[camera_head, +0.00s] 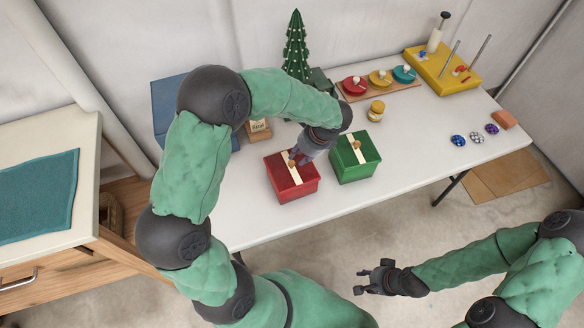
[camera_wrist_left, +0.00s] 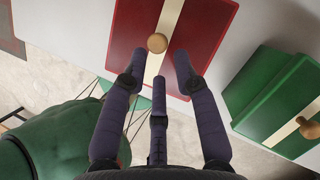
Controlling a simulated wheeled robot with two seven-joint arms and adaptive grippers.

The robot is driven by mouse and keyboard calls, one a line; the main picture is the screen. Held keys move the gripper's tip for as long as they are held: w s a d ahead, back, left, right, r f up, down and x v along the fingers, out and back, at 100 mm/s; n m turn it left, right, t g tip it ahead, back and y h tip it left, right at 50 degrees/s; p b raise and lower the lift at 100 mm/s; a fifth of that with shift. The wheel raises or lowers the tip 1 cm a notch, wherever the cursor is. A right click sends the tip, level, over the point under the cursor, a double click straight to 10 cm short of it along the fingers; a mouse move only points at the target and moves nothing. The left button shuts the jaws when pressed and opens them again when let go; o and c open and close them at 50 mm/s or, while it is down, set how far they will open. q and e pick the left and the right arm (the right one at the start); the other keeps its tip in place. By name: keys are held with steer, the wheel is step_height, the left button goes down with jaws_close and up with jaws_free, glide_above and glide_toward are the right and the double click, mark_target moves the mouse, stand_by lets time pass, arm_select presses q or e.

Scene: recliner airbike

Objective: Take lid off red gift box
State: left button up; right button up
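The red gift box (camera_head: 294,188) sits on the white table with its red lid (camera_wrist_left: 205,32) on. The lid has a cream stripe and a round wooden knob, which shows in the left wrist view (camera_wrist_left: 157,42). My left gripper (camera_head: 299,156) is above the lid near the knob. In the left wrist view its fingers (camera_wrist_left: 161,62) are spread, with the knob between and just beyond the fingertips, and nothing is held. Whether any finger touches the lid cannot be told. My right gripper (camera_head: 366,278) is off the table's front side, with its fingers apart and empty.
A green gift box (camera_head: 356,160) stands close to the right of the red one. Behind are a small Christmas tree (camera_head: 297,45), a board with coloured discs (camera_head: 380,84), a jar (camera_head: 376,110) and a yellow stand (camera_head: 442,70).

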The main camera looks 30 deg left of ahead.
mark_target(292, 163)
arm_select(q)
steer(key=b+x, duration=0.2)
steer(key=x, duration=0.3)
steer(key=shift+s+f, duration=0.1)
jaws_close()
